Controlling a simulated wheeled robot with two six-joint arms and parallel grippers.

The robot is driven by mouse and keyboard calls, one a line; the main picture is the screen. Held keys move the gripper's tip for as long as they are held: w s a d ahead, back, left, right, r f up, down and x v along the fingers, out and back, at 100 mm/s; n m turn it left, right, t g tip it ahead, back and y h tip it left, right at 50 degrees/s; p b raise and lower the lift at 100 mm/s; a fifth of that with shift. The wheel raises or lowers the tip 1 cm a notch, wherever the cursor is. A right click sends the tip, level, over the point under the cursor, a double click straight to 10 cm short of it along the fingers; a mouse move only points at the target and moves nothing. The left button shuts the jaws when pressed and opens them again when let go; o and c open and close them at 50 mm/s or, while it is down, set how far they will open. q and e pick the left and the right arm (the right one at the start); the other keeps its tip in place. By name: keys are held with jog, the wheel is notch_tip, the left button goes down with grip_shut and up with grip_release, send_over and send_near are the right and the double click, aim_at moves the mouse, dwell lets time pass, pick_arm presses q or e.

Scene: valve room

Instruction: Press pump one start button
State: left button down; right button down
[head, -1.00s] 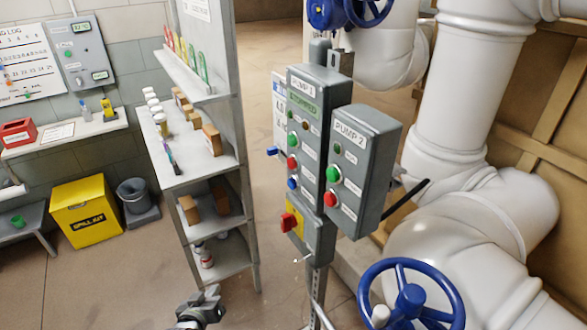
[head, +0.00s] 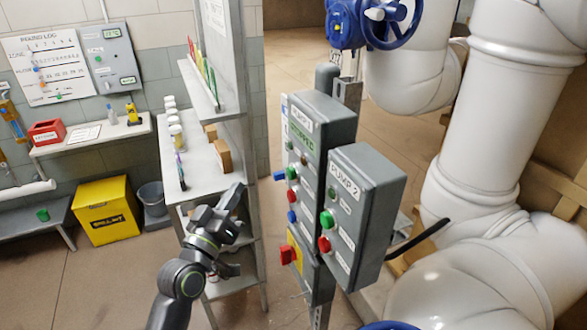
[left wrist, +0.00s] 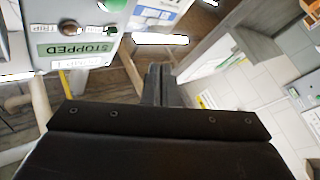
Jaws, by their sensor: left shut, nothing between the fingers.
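The grey PUMP 1 box (head: 328,122) stands on a post right of centre in the head view. Its green button (head: 291,173) sits above a red button (head: 292,194) and a blue one (head: 291,216). My left gripper (head: 236,192) is shut and empty, left of the box and apart from it. In the left wrist view its shut fingers (left wrist: 160,72) point into open space. The box appears upside down there at the upper left, with a STOPPED label (left wrist: 85,48) and part of a green round piece (left wrist: 112,4) at the top edge. My right gripper is not in view.
The PUMP 2 box (head: 372,185), with its own green (head: 327,219) and red (head: 323,243) buttons, is close on the right. A red switch (head: 289,255) sticks out below PUMP 1. A shelf unit (head: 205,165) stands behind my left gripper. White pipes (head: 490,110) fill the right.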

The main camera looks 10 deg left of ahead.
aim_at(292, 173)
pick_arm(q)
jog(key=shift+s+a+r, duration=0.1)
jog(key=shift+s, duration=0.05)
jog(key=w+d+b, duration=0.1)
jog(key=w+d, duration=0.4)
jog(key=d, duration=0.2)
jog(key=shift+d+b, duration=0.2)
jog(key=shift+b, duration=0.1)
dwell(0.5)
dwell(1.5)
jog(key=shift+w+d, duration=0.25)
jog(key=shift+d, duration=0.1)
